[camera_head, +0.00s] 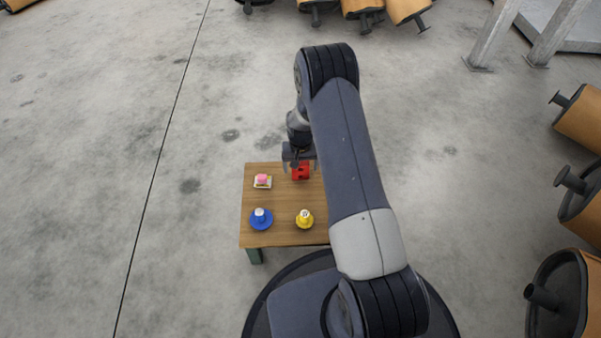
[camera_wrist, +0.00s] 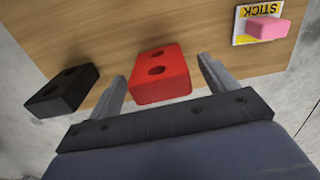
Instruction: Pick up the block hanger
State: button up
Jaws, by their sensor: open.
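A red block with two holes (camera_wrist: 161,86) lies on the wooden table, and it also shows in the head view (camera_head: 301,173) near the table's far edge. My gripper (camera_wrist: 162,68) is open, with one finger on each side of the red block and visible gaps between. In the head view my gripper (camera_head: 299,158) is just above and beyond the red block. A black block of the same shape (camera_wrist: 62,92) lies to the left in the wrist view. The black block is hidden behind my arm in the head view.
A pink piece (camera_wrist: 267,28) rests on a yellow and white card marked STICK (camera_wrist: 243,38). A blue item (camera_head: 261,222) and a yellow item (camera_head: 305,222) stand on the near part of the table (camera_head: 280,238). Mufflers (camera_head: 580,118) lie around the concrete floor.

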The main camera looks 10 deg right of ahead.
notch_tip(320, 180, down, 2)
jog(key=shift+f, duration=0.2)
jog(key=shift+r, duration=0.1)
jog(key=shift+c, duration=0.4)
jog(key=c, duration=1)
